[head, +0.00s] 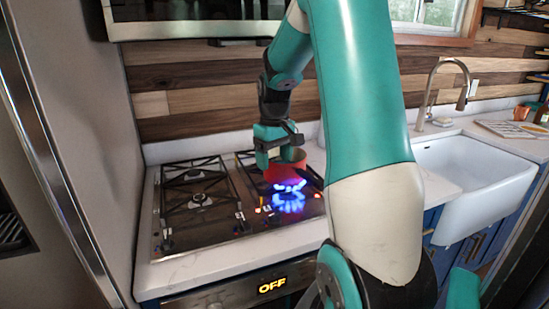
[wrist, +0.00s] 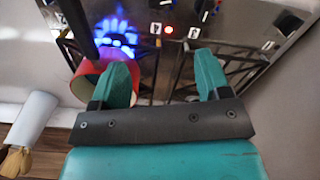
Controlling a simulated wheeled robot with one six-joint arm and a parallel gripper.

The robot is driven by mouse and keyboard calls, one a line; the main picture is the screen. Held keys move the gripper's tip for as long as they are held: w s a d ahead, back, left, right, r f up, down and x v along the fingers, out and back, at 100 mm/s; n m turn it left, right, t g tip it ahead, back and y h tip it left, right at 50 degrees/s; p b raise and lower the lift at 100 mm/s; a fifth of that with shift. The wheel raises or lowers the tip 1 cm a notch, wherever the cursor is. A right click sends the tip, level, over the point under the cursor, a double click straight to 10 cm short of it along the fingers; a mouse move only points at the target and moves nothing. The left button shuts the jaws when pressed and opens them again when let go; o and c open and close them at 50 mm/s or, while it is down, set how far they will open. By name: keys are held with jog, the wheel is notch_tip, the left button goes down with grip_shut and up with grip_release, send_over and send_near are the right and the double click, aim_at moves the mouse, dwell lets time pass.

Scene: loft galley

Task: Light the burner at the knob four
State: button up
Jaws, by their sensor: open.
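The stovetop (head: 217,232) has several burners. Blue flame (head: 288,197) burns at the front right burner and also shows at upper left in the wrist view (wrist: 118,40). Small knobs with pale marks, one of them (head: 240,224), sit along the front middle of the stovetop; I cannot tell which is knob four. My gripper (wrist: 165,75) is open, with nothing between its fingers, and is over the back right of the stovetop, behind the flame. In the wrist view a small red light (wrist: 168,30) glows between two white labels.
A red pot (head: 288,169) stands at the back right, close by my gripper; its red wall (wrist: 90,88) shows beside the left finger. A dark handle-like bar passes near the flame. A white sink (head: 470,185) is at the right, a tall grey panel at the left.

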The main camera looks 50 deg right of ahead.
aim_at(275, 213)
notch_tip(275, 213, down, 17)
jog(key=p, duration=0.7)
jog(key=shift+f+p, duration=0.15)
jog(key=shift+p, duration=0.2)
jog(key=c, duration=0.9)
